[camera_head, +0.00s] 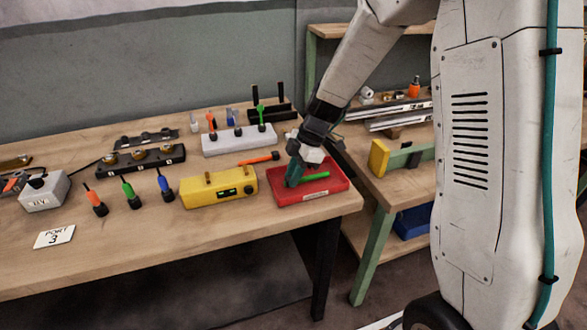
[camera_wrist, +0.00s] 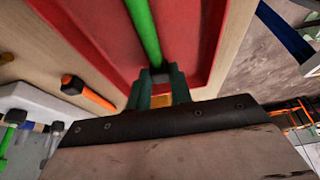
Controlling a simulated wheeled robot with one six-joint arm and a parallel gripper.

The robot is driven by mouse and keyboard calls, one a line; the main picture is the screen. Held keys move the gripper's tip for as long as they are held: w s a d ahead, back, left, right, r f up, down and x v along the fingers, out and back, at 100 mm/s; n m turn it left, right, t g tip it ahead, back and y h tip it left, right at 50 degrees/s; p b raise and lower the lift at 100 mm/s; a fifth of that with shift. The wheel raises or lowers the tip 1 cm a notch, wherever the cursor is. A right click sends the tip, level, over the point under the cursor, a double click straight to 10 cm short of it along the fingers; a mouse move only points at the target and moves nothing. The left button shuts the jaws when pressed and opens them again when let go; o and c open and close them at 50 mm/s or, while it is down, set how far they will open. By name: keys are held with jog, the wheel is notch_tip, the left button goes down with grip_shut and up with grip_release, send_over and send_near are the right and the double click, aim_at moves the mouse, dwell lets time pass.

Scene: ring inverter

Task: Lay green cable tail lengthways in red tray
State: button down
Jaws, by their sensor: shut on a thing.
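The red tray (camera_head: 325,190) lies at the right end of the wooden table; its floor also shows in the wrist view (camera_wrist: 192,40). The green cable tail (camera_head: 313,177) is a straight rod within the tray's outline, and in the wrist view (camera_wrist: 144,32) it runs away from between my fingers. My gripper (camera_head: 294,176) is low over the left part of the tray. In the wrist view my gripper (camera_wrist: 157,82) is shut on the near end of the green tail. Whether the tail touches the tray floor is unclear.
A yellow box with a display (camera_head: 218,188) stands just left of the tray. An orange-tipped tail (camera_head: 259,159) lies behind it. A white block with several upright tails (camera_head: 240,139) stands farther back. Bare table is at the front (camera_head: 150,250).

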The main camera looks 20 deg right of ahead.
jog(key=shift+f, duration=0.1)
jog(key=c, duration=1.2)
grip_release()
jog(key=shift+o, duration=0.2)
jog(key=v, duration=0.8)
jog(key=shift+f, duration=0.1)
